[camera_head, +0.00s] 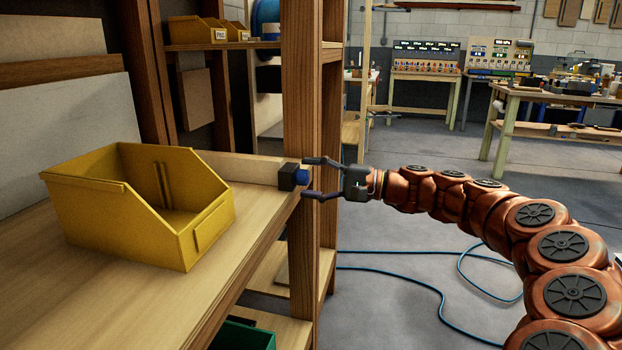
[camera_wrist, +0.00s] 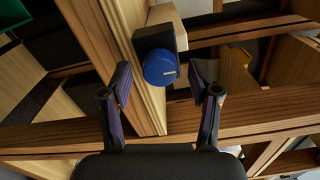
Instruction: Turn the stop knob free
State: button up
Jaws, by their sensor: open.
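The stop knob (camera_head: 302,177) is a small blue round knob on a black block (camera_head: 287,177), fixed at the wooden shelf post. In the wrist view the blue knob (camera_wrist: 161,68) has a small pale mark on its face and sits on the black block (camera_wrist: 153,38). My gripper (camera_head: 311,178) is open, with its fingers reaching in from the right, one above and one below the knob's level. In the wrist view my gripper (camera_wrist: 160,82) has one fingertip on each side of the knob, with visible gaps. The fingers do not appear to touch it.
A yellow bin (camera_head: 140,205) stands on the wooden shelf (camera_head: 150,300) to the left. The wooden post (camera_head: 303,90) rises right beside the knob. A green bin (camera_head: 243,335) is below. A blue hose (camera_head: 430,290) lies on the floor.

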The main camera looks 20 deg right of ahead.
jog(key=v, duration=1.1)
jog(key=shift+s+d, duration=0.15)
jog(key=shift+d, duration=0.2)
jog(key=s+a+r+n+g+h+p, duration=0.2)
jog(key=s+a+r+n+g+p, duration=0.15)
jog(key=s+a+p, duration=0.55)
jog(key=s+a+r+n+g+h+p, duration=0.35)
jog(key=s+a+r+g, duration=0.2)
jog(key=a, duration=0.65)
jog(key=s+f+n+h+p, duration=0.1)
jog(key=s+f+h+p, duration=0.3)
jog(key=s+p, duration=0.55)
jog(key=s+d+g+h+p, duration=0.1)
jog(key=s+d+h+p, duration=0.4)
jog(key=s+d, duration=0.5)
jog(key=s+h, duration=0.1)
jog(key=s, duration=0.2)
jog(key=shift+g+p, duration=0.4)
